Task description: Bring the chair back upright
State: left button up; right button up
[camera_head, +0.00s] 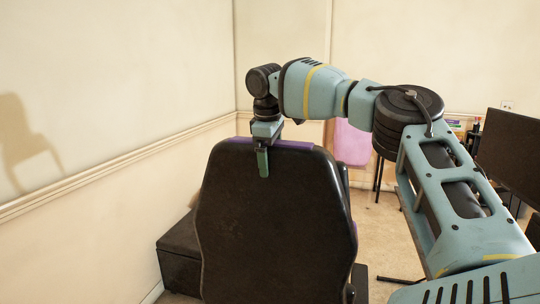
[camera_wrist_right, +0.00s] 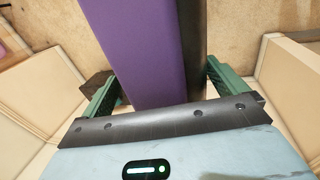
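The chair (camera_head: 270,225) stands with its dark backrest towards me, looking roughly upright in the head view. Its legs and base are hidden below the frame. My right gripper (camera_head: 264,152) is at the top edge of the backrest, with one green finger down over the dark rear side. In the right wrist view, the chair's purple front and black rear (camera_wrist_right: 140,50) lie between the two green fingers of my right gripper (camera_wrist_right: 160,78). The fingertips appear to touch the backrest on both sides. My left gripper is not in view.
A wall runs along the left, with a dark box (camera_head: 180,255) at its foot. A pink chair (camera_head: 352,143) stands behind. Dark monitors (camera_head: 510,155) are at the right edge. Carpeted floor (camera_head: 385,225) shows between the chair and my right arm.

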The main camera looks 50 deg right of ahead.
jog(key=shift+d+f, duration=0.1)
jog(key=shift+d, duration=0.05)
jog(key=v, duration=0.8)
dwell(0.5)
